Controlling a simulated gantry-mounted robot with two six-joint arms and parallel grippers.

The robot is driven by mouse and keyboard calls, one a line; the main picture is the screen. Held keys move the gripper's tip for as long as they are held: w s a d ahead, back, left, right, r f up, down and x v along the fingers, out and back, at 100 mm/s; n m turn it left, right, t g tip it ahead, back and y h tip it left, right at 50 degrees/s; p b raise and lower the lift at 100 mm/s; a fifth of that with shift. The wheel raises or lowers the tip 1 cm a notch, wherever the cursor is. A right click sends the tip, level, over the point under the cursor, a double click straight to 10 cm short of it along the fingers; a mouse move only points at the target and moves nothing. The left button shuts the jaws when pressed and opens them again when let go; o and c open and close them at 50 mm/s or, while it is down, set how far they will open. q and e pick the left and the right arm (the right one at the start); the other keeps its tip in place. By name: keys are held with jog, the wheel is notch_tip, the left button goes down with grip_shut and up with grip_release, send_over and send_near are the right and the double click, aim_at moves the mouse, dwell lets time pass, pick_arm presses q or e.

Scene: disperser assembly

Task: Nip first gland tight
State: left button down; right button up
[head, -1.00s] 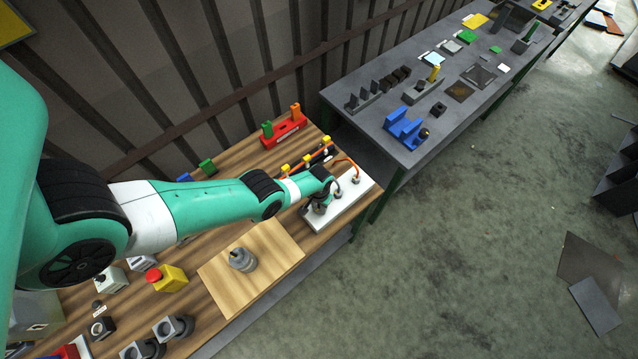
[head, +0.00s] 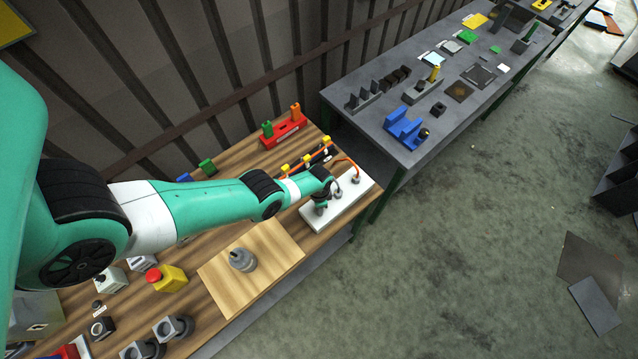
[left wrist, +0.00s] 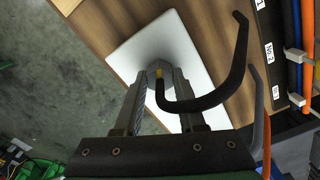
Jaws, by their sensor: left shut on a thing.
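A white plate (head: 342,213) lies at the right end of the wooden bench and carries a row of grey glands with cables. My left gripper (head: 320,206) is over the plate's near left end, pointing down. In the left wrist view my left gripper (left wrist: 160,82) has its two fingers on either side of a grey gland (left wrist: 157,65) and is shut on it. A black cable (left wrist: 212,98) leaves this gland and curves to the right. Two other glands, a middle one (head: 338,191) and a far one (head: 357,179), stand apart from the gripper. My right gripper is out of view.
Black, blue and orange cables sit in yellow-marked holders (head: 307,160) behind the plate. A wooden board (head: 280,255) with a grey fitting (head: 242,259) lies to the left. A red stand (head: 284,130) is at the back. A grey table (head: 455,115) stands beyond.

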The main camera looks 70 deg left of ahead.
pick_arm(q)
jog(key=shift+m, duration=0.3)
jog(key=c, duration=0.5)
grip_release()
